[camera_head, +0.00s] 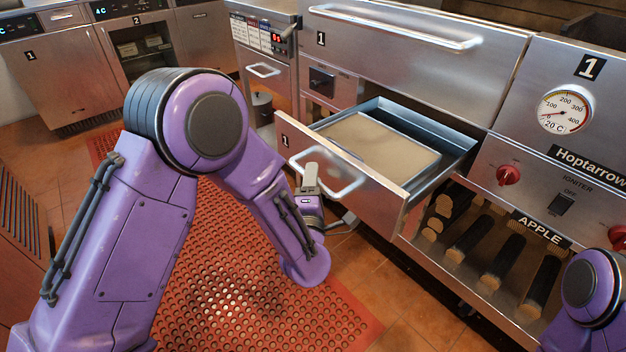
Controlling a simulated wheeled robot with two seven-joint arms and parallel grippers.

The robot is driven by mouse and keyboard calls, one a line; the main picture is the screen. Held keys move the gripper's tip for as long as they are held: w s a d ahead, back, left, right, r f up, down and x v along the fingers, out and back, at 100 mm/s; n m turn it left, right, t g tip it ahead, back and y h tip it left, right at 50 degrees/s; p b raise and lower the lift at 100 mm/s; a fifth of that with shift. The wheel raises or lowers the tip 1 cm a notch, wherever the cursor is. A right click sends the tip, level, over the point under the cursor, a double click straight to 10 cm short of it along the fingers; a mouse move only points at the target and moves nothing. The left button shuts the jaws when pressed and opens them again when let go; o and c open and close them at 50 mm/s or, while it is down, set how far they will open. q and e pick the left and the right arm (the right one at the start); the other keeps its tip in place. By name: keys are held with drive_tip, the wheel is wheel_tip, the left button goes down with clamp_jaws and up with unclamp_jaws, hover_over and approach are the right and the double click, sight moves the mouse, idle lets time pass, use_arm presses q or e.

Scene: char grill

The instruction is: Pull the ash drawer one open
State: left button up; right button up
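The ash drawer one (290,143) is a steel drawer with a "1" label on its front. It stands pulled out of the grill cabinet, and a flat sandy-coloured surface shows inside. Its pale bar handle (345,189) is on the front face. My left gripper (312,180) is at the left part of this handle, with a grey finger overlapping it. The fingers' far side is hidden, so I cannot tell whether they close on the bar. My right gripper is out of view; only a purple part of my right arm shows at the bottom right.
A closed upper drawer (420,50) with a long handle is above. An open shelf of dark logs, labelled APPLE (540,229), lies right of the drawer. A gauge (564,110) and red knobs are further right. A red perforated mat (235,290) covers the floor.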

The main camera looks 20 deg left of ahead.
use_arm(q)
drive_tip(key=v, duration=1)
drive_tip(key=shift+s, duration=0.25)
drive_tip(key=shift+d, duration=0.1)
